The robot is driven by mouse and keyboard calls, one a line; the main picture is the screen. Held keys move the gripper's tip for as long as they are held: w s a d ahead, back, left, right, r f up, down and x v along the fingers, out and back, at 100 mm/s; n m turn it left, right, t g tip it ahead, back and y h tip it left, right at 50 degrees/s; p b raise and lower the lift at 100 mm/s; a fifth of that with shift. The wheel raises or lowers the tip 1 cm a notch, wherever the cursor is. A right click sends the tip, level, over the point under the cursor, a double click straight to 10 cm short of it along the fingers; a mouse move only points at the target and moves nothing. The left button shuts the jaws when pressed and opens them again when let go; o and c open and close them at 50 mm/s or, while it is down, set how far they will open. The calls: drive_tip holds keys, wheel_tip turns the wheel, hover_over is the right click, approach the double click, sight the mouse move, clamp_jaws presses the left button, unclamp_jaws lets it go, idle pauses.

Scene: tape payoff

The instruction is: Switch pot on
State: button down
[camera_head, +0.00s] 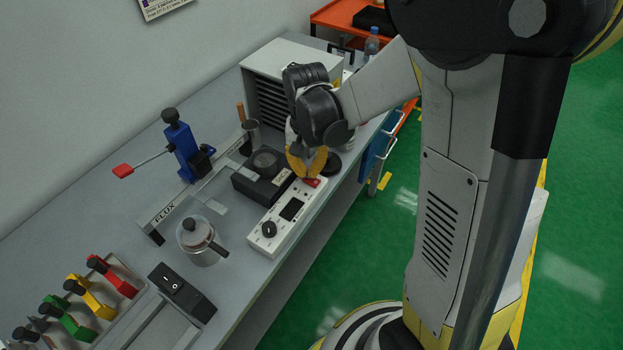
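A white control box (284,228) with a dark display and a black knob (269,229) lies along the front of the bench. A small red switch (312,182) is at its far end. A black block with a round well (265,162), which looks like a solder pot, stands just behind the box. My gripper (308,174) points down with its yellow fingers right over the red switch. The fingers partly hide the switch, and I cannot tell whether they touch it or how far apart they are. I cannot read the switch's position.
A lidded glass jar (201,241) and a black rocker switch box (181,291) stand on the bench. A blue press with a red-tipped lever (181,146) is behind. Coloured clamps (90,297) are front left. A large vented grey box (287,72) stands close behind my gripper.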

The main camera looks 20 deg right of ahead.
sight(308, 178)
drive_tip(key=shift+f+b, duration=0.55)
drive_tip(key=shift+f, duration=0.2)
drive_tip(key=shift+r, duration=0.15)
drive_tip(key=shift+r+p, duration=2.6)
drive_tip(key=shift+r, duration=0.8)
drive_tip(key=shift+r, duration=0.15)
drive_tip(key=s+r+n+t+b, duration=0.1)
drive_tip(key=s+r+n+t, duration=0.3)
drive_tip(key=s+r+t, duration=0.3)
drive_tip(key=s+r, duration=0.4)
drive_tip(key=s, duration=0.1)
drive_tip(key=shift+s+r+n+b, duration=0.3)
drive_tip(key=shift+s+n+b, duration=0.1)
